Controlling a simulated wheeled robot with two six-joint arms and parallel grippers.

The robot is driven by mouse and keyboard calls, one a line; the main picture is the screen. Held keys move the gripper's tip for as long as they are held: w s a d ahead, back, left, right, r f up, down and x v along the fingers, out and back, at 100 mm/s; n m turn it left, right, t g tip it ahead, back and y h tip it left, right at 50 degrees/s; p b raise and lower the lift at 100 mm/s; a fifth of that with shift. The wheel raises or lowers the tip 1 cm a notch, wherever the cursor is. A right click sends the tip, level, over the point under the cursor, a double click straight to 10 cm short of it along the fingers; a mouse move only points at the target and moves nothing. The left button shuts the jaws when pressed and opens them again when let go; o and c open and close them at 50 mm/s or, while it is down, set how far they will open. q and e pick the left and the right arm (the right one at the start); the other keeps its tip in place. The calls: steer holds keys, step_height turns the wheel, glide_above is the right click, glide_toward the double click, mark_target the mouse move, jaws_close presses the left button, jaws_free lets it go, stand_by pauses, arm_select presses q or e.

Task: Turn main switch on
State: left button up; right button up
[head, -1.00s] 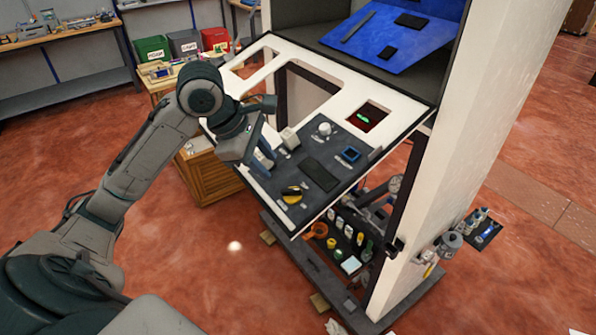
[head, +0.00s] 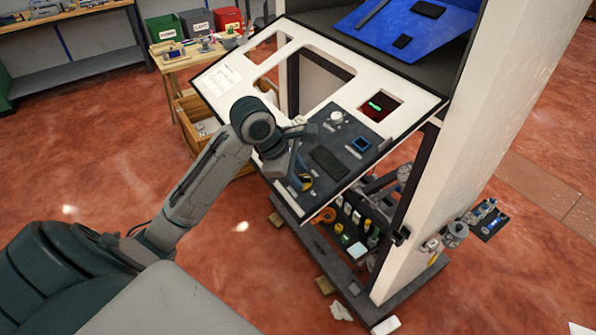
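The dark control plate (head: 350,131) is set in the slanted white front panel of the cabinet. A yellow and black rotary switch (head: 307,183), likely the main switch, sits near the plate's lower left edge. My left gripper (head: 292,182) is over that corner, close beside the switch, and covers part of it. I cannot tell whether it touches the switch, or whether its fingers are open or shut. The switch's setting cannot be read. My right gripper is not in view.
The plate also bears a white knob (head: 336,117), a blue-framed square (head: 361,144) and a dark rectangle (head: 328,162). A small window shows a green-lit display (head: 376,105). Below the panel is a shelf of small parts (head: 350,228). A wooden crate (head: 190,124) stands behind my arm.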

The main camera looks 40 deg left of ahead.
arm_select(q)
steer(key=shift+w+f, duration=0.1)
steer(key=shift+f, duration=0.15)
jaws_close()
steer(key=m, duration=0.4)
steer(key=shift+m+g, duration=0.3)
steer(key=m, duration=0.4)
steer(key=shift+m, duration=0.3)
stand_by(0.4)
